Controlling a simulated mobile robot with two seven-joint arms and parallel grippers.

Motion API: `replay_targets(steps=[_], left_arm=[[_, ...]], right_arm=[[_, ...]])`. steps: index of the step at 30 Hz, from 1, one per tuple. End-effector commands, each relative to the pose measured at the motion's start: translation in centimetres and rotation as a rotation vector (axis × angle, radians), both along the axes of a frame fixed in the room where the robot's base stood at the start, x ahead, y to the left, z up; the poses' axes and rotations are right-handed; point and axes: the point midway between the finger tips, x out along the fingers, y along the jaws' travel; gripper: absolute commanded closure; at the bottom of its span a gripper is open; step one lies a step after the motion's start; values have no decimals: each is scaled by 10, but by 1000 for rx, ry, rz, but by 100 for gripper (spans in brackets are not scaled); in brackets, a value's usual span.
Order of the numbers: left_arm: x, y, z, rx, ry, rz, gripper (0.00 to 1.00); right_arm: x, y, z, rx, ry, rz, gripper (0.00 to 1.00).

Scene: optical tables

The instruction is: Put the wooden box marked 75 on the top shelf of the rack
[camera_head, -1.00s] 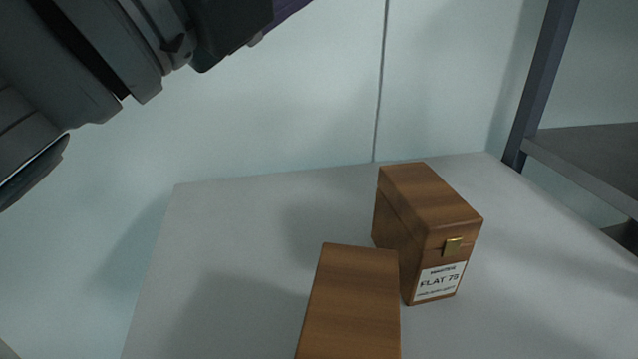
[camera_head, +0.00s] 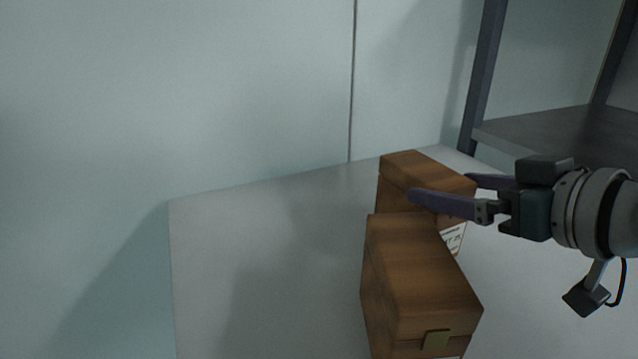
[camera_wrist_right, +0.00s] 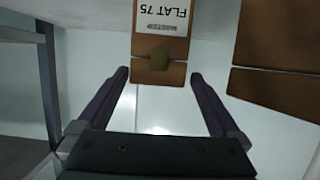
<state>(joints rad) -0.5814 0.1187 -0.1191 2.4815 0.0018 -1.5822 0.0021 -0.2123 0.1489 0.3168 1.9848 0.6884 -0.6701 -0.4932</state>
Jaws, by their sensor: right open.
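The wooden box marked 75 (camera_head: 400,168) stands upright on the table, behind another wooden box. Its label is mostly hidden in the head view, but the right wrist view shows the box (camera_wrist_right: 161,47) with "FLAT 75" and a clasp. My right gripper (camera_head: 440,190) comes in from the right, open, with its fingers at the box's upper part. In the right wrist view the open fingers (camera_wrist_right: 160,80) point at the box's clasp end, one to each side, with nothing held. The rack (camera_head: 545,128) stands at the back right; a shelf and posts show. My left gripper is not in view.
A second wooden box (camera_head: 420,275) stands in front of the marked box, close to it; it also shows at the right in the wrist view (camera_wrist_right: 280,95). The left part of the table (camera_head: 230,260) is clear. A pale wall is behind.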

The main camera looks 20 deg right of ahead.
Motion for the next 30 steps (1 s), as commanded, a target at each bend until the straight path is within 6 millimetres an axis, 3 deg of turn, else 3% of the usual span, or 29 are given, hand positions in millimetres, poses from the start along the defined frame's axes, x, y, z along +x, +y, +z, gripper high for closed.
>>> replay_targets(steps=[15,23,30], left_arm=[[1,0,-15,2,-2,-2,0],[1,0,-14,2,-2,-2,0],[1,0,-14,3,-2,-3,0]], right_arm=[[54,0,-27,2,1,0,0],[58,1,-28,0,2,1,0],[58,1,-27,0,2,1,24]])
